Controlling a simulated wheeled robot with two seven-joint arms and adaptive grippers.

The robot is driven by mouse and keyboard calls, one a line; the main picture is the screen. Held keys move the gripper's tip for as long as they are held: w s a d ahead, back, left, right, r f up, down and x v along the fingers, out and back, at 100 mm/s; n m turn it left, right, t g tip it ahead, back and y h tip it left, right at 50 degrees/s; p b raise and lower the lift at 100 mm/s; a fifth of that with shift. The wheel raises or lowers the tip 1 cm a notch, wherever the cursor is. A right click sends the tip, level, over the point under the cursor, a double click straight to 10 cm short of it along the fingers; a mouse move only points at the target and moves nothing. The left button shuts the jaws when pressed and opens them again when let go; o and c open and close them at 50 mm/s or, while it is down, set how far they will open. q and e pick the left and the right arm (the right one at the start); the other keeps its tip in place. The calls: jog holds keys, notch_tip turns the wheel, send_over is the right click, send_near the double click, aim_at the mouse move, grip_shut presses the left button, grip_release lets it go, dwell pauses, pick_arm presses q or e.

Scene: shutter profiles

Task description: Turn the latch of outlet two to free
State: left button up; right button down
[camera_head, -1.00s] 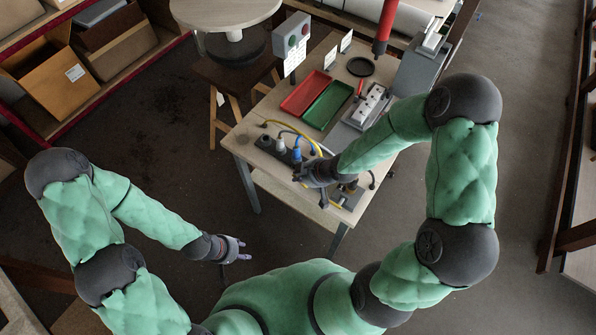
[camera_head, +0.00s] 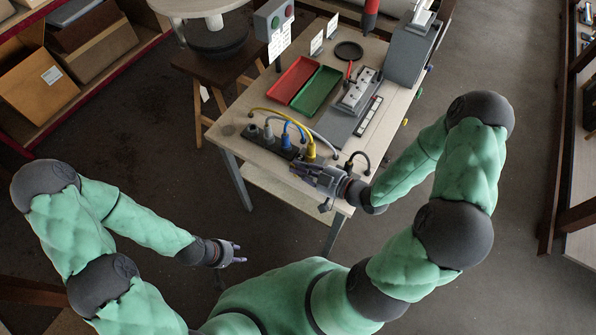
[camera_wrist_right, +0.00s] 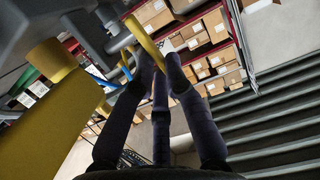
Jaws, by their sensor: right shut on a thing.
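A dark outlet strip (camera_head: 268,146) lies along the near edge of the table, holding a grey plug (camera_head: 268,130), a blue plug (camera_head: 286,141) and a yellow plug (camera_head: 311,150). My right gripper (camera_head: 299,168) is in front of the strip, fingers pointing left. In the right wrist view its fingers (camera_wrist_right: 155,68) are closed together at a thin yellow bar (camera_wrist_right: 143,40), with the yellow plug (camera_wrist_right: 55,62) close on the left. The latch and its setting cannot be made out clearly. My left gripper (camera_head: 238,253) is open and empty, away from the table.
A red tray (camera_head: 294,80) and a green tray (camera_head: 318,94) lie behind the strip. Floor around my left gripper is clear.

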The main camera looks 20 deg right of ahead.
jog(key=shift+s+d+f+t+b, duration=0.1)
jog(key=shift+s+f+t+b, duration=0.15)
jog(key=shift+b, duration=0.2)
jog(key=shift+w+r, duration=0.1)
jog(key=c, duration=1.3)
grip_release()
jog(key=shift+f+v, duration=0.1)
jog(key=shift+v, duration=2.9)
jog(key=shift+f+v, duration=0.15)
jog(key=shift+v, duration=2.85)
